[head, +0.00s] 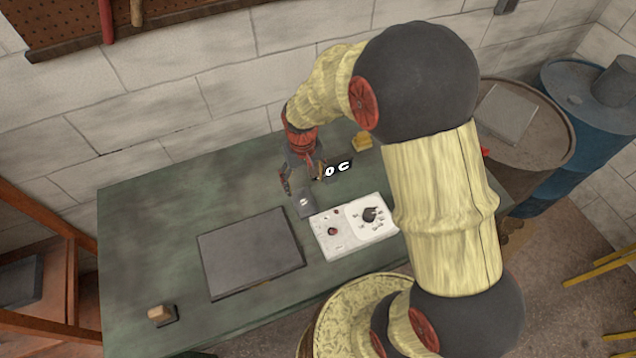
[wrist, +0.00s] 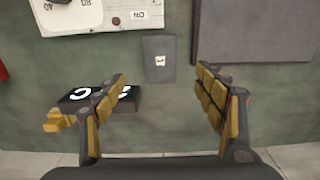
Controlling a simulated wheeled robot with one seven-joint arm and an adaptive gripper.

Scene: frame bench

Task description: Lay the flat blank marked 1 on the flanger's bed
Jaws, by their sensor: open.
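A small flat dark grey blank with a white label lies on the green bench in the head view (head: 304,203). It also shows in the wrist view (wrist: 159,59), where the label's mark looks like a 1 but is small. A large flat dark plate, seemingly the flanger's bed (head: 250,252), lies bare to its left in the head view; part of it shows in the wrist view (wrist: 255,32). My gripper (wrist: 165,92) is open and empty. In the wrist view the blank appears beyond the fingertips, roughly centred between them, with no finger touching it.
A white control panel with knobs (head: 353,227) lies right beside the blank. Black blocks with white letters (head: 338,168) and a yellow block (head: 362,141) are near my gripper. A wooden-topped block (head: 160,314) is at the front left. The bench's back left is clear.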

